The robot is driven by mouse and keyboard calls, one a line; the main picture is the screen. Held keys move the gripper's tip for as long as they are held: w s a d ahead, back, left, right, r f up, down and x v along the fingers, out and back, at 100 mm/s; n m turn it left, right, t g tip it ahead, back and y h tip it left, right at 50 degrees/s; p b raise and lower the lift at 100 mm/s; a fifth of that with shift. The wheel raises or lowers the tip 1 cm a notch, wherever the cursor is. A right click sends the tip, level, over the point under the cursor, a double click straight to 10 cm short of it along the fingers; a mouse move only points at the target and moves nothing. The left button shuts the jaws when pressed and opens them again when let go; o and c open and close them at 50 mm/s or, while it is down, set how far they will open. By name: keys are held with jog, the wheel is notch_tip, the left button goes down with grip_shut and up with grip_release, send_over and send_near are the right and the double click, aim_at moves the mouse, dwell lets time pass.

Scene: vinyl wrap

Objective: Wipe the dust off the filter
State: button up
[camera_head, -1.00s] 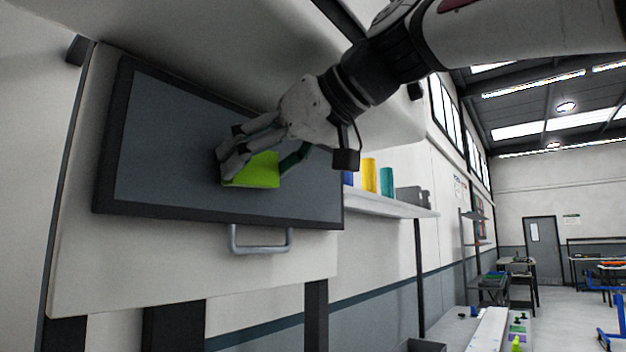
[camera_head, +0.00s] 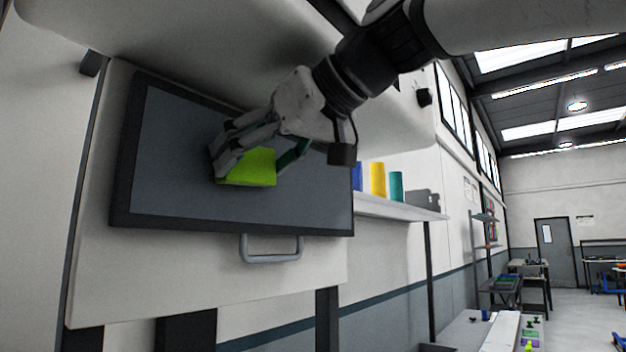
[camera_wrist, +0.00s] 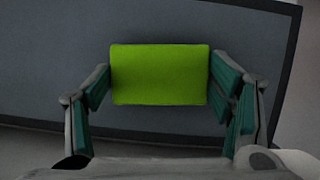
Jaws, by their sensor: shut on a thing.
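The filter (camera_head: 175,130) is a dark grey flat panel with a black frame, set upright and tilted in the picture, on a pale housing. My gripper (camera_head: 250,160) is in front of its middle, shut on a bright yellow-green block (camera_head: 247,168). In the wrist view the block (camera_wrist: 160,75) sits between the teal finger pads of my gripper (camera_wrist: 160,90), with the grey panel (camera_wrist: 50,50) behind it. The block looks close to the panel face; I cannot tell whether it touches. No dust can be made out on the visible panel.
A grey handle (camera_head: 271,258) sticks out below the panel. To the right, a white shelf (camera_head: 400,210) holds a yellow roll (camera_head: 378,181), a teal roll (camera_head: 396,187) and a partly hidden blue roll. The large white housing (camera_head: 230,50) overhangs the panel.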

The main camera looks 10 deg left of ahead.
aim_at(283, 184)
jog(key=shift+w+d, duration=0.8)
jog(key=shift+w, duration=0.55)
jog(key=shift+w+d, duration=0.85)
jog(key=shift+w, duration=0.5)
jog(key=shift+w+d, duration=0.8)
jog(key=shift+w, duration=0.55)
jog(key=shift+w+d+p, duration=0.2)
jog(key=shift+w+d, duration=0.35)
jog(key=shift+w, duration=0.4)
jog(key=shift+w+d+p, duration=0.15)
jog(key=shift+w+d, duration=0.35)
jog(key=shift+w, duration=0.4)
jog(key=shift+w+d+p, duration=0.2)
jog(key=shift+w+d, duration=0.35)
jog(key=shift+w, duration=0.4)
jog(key=shift+s+a, duration=0.1)
